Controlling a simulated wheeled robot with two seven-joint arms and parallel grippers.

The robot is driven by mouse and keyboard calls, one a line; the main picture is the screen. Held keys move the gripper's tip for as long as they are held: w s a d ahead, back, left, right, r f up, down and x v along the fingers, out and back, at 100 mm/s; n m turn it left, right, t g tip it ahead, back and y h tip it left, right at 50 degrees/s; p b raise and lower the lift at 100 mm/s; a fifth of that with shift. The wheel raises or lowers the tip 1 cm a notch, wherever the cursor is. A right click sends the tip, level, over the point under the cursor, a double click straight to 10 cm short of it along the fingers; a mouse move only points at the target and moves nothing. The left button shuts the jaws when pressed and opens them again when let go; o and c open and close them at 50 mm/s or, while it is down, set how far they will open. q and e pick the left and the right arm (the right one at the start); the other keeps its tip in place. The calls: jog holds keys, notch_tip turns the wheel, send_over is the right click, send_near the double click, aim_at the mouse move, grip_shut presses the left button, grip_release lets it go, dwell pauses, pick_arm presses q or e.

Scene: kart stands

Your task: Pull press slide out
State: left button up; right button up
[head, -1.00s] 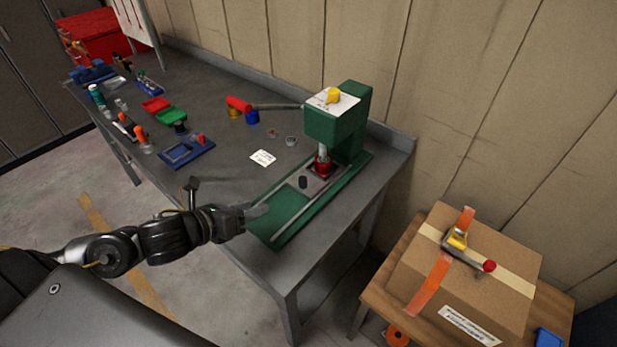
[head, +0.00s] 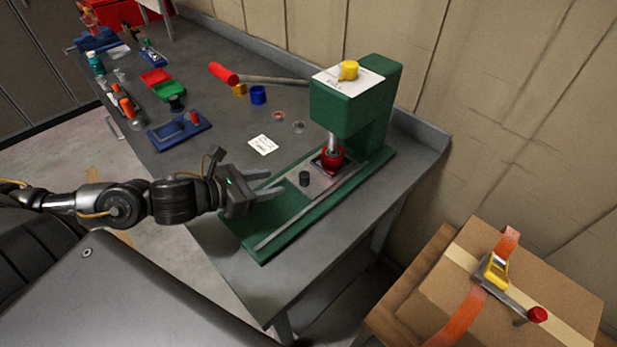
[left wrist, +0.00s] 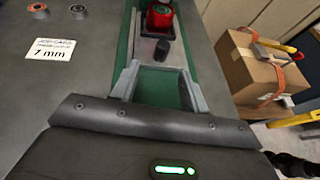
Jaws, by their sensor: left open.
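The green press (head: 345,105) stands on the grey bench with its long base reaching toward my left arm. Its slide (head: 318,183), a grey plate between rails, sits under the ram and carries a red cup-like part (head: 332,158) and a short dark knob (head: 304,178). In the left wrist view the knob (left wrist: 162,49) stands just beyond my fingertips, roughly between their lines. My left gripper (head: 279,183) is open and empty over the near end of the base, apart from the knob. It also shows in the left wrist view (left wrist: 160,74). My right gripper is not in view.
The press lever with a red grip (head: 223,73) reaches out left. A "7 mm" card (head: 263,144) and small rings lie left of the base. Bins, tools and a blue fixture (head: 180,132) fill the far left. A strapped carton (head: 520,290) stands at lower right.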

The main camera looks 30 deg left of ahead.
aim_at(300, 177)
pick_arm(q)
jog(key=shift+r, duration=0.15)
jog(key=shift+w+d+f+b, duration=0.3)
jog(key=shift+w+d+b, duration=0.1)
jog(key=shift+b, duration=0.35)
jog(key=b+x, duration=0.3)
jog(key=shift+w+f, duration=0.1)
jog(key=shift+w, duration=0.05)
jog(key=x, duration=0.5)
jog(key=shift+w+d+p, duration=0.2)
jog(key=shift+d+p, duration=0.05)
jog(key=shift+p, duration=0.1)
jog(key=shift+w+d, duration=0.15)
jog(key=shift+w, duration=0.15)
jog(key=shift+f, duration=0.1)
grip_shut()
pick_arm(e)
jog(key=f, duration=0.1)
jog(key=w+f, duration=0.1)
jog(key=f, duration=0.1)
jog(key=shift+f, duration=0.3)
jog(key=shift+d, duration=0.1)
